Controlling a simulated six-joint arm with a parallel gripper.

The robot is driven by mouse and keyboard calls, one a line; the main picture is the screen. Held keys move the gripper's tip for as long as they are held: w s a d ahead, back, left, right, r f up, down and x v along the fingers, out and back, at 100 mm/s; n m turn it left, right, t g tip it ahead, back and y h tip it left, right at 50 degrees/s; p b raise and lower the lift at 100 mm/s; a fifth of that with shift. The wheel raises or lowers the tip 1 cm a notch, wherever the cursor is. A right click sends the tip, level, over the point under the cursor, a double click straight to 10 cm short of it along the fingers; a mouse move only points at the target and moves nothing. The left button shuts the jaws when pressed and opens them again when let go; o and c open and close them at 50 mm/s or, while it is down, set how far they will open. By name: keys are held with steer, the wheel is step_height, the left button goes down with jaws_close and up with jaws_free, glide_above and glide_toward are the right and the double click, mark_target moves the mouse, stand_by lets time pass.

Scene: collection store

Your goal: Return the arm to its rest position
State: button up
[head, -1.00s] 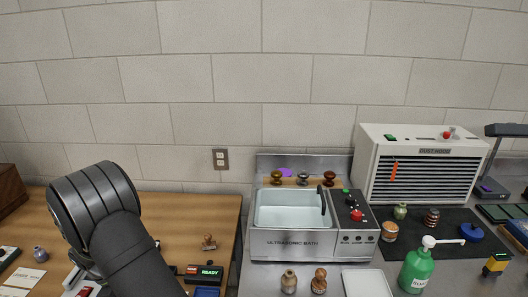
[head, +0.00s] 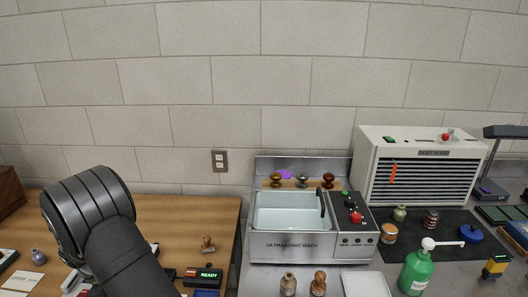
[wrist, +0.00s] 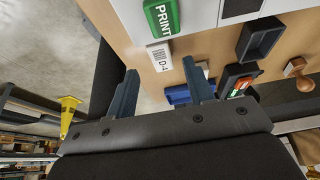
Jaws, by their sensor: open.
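My gripper (wrist: 162,88) shows in the wrist view with its two dark fingers apart and nothing between them. Its fingertips point over the wooden table (wrist: 210,50), near the D-4 label (wrist: 160,56) and a blue object (wrist: 180,96) partly hidden by a finger. In the head view my dark arm (head: 90,215) is bent over the left part of the wooden table (head: 170,212). The gripper itself is hidden there, behind or below the arm.
Beside my arm are a READY device (head: 207,277) and a wooden stamp (head: 208,245). The ultrasonic bath (head: 290,246), dust hood (head: 422,165) and green pump bottle (head: 416,272) stand to the right.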

steer(key=v, duration=0.7)
steer(key=x, duration=1.1)
steer(key=shift+d+f, duration=0.15)
steer(key=shift+f, duration=0.2)
step_height(320, 180, up, 4)
steer(key=w+d+r, duration=0.3)
steer(key=d+r, duration=0.4)
steer(key=d, duration=0.4)
step_height(320, 180, up, 25)
steer(key=w+d+n, duration=0.1)
steer(key=w+d, duration=0.9)
steer(key=shift+w+d+f+n+t, duration=0.15)
steer(key=shift+d+f+n+t, duration=0.25)
steer(key=shift+f, duration=0.05)
